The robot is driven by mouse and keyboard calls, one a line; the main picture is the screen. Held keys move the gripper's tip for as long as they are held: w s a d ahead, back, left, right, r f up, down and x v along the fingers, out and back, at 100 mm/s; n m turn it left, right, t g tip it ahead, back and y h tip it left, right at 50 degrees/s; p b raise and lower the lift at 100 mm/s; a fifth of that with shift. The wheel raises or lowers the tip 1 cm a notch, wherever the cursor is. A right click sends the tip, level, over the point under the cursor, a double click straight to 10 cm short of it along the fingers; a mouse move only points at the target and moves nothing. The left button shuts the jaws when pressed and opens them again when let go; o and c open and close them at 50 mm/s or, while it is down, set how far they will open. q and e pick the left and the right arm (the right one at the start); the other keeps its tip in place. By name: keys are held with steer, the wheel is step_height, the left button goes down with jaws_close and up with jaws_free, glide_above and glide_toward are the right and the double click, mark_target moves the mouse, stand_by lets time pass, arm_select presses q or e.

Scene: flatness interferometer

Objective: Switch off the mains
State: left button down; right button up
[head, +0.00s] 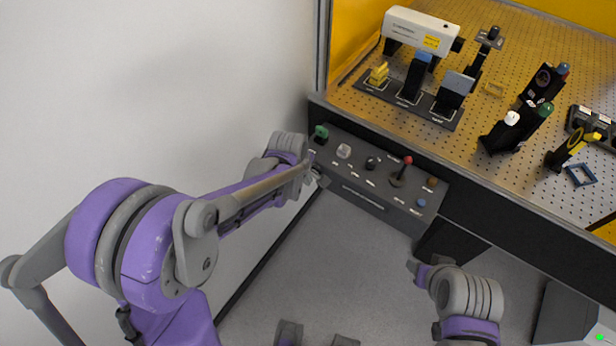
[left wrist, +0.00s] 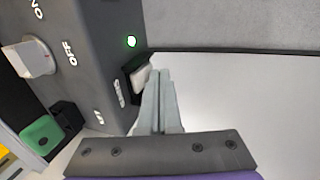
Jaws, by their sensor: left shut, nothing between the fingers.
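My left gripper (head: 316,172) is at the left end of the dark control panel (head: 375,205) in the head view. In the left wrist view its fingers (left wrist: 158,76) are shut and empty, with the tips right beside a black and white rocker switch (left wrist: 141,76) on the panel edge. I cannot tell whether they touch it. A small lamp (left wrist: 131,41) beside the rocker glows green. The label by the rocker is too blurred to read. In the head view the gripper hides the rocker. My right gripper (head: 415,267) is low at the right, its fingers unclear.
A pale knob (left wrist: 32,58) marked ON and OFF and a green knob (left wrist: 42,132) are close by. A red-tipped lever (head: 402,170) and a blue button (head: 421,203) are farther right. The perforated bench (head: 500,65) carries optics. A white wall (head: 150,80) stands at left.

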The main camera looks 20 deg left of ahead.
arm_select(q)
steer(key=shift+w, duration=0.15)
steer(key=shift+w+d+f+t+b, duration=0.1)
steer(key=shift+w+d+t+b, duration=0.05)
steer(key=shift+t+b, duration=0.2)
stand_by(0.3)
steer(key=shift+r+p, duration=0.45)
steer(key=shift+r, duration=0.3)
